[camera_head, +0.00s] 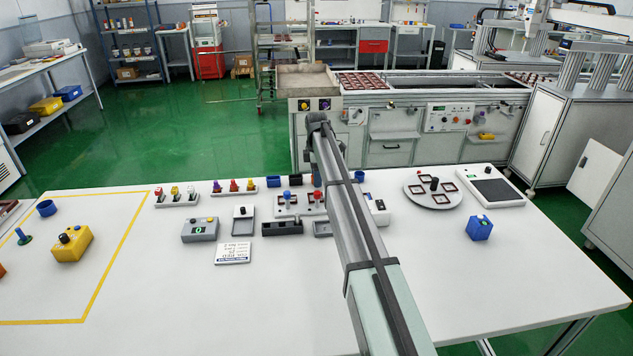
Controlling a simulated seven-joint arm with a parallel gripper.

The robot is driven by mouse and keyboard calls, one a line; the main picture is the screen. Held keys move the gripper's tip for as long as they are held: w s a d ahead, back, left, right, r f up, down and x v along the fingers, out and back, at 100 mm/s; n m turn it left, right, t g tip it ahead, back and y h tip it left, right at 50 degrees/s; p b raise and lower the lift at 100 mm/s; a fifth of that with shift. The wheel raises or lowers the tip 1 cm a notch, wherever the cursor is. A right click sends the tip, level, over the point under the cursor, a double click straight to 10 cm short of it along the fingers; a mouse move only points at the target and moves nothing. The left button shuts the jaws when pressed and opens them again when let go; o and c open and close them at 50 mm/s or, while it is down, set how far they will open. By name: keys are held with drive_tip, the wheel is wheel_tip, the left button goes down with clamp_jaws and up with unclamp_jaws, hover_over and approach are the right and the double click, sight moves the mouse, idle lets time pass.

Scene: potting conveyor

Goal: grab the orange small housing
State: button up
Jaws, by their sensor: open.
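An orange object (2,270) shows as a thin sliver at the left picture edge, on the white table. Most of it is outside the frame, so I cannot tell its full shape or whether it is the small housing. No other clearly orange housing is in view. My arm reaches from the bottom right of centre up over the table to a joint near the back edge. My gripper is not visible in this view.
A blue box (480,228) stands at the right. Small fixtures and a round plate (433,202) line the back. The table's front is largely clear.

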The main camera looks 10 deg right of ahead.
drive_tip(key=c, duration=1.1)
